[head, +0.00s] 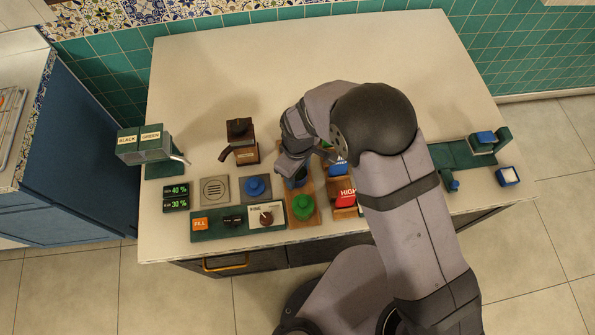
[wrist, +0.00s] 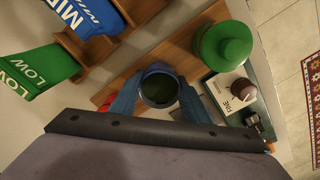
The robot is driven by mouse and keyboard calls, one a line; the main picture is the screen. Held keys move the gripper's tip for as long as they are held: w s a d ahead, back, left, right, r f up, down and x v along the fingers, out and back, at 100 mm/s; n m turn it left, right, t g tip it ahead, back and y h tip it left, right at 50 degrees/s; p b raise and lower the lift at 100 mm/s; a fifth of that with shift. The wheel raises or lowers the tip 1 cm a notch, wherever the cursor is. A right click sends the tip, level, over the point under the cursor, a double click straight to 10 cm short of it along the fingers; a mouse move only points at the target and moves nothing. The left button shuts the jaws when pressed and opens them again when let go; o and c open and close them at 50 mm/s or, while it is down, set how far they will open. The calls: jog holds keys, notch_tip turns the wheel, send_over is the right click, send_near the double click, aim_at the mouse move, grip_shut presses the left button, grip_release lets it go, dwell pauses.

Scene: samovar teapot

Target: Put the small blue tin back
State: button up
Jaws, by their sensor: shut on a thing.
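The small blue tin (wrist: 159,88) is round and open at the top, with dark green contents, in the middle of the wrist view. My gripper (wrist: 158,96) is shut on it, one finger on each side. In the head view the blue tin (head: 298,180) is partly hidden under my gripper (head: 290,168). It is at or over the wooden rack (head: 310,222), behind the green tin (head: 303,207). The green tin (wrist: 224,46) is beside it in the wrist view. I cannot tell whether the blue tin touches the rack.
A blue-topped piece (head: 255,187) sits on a grey plate to the left. A control panel (head: 228,222) is at the front. A brown grinder (head: 240,140) stands behind. Labelled cards, including red HIGH (head: 346,195), fill slots to the right. The back counter (head: 240,60) is clear.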

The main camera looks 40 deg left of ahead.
jog(key=shift+f, duration=0.2)
jog(key=o, duration=1.2)
jog(key=shift+r, duration=0.1)
notch_tip(320, 180, up, 12)
jog(key=b, duration=0.4)
jog(key=shift+r, duration=0.15)
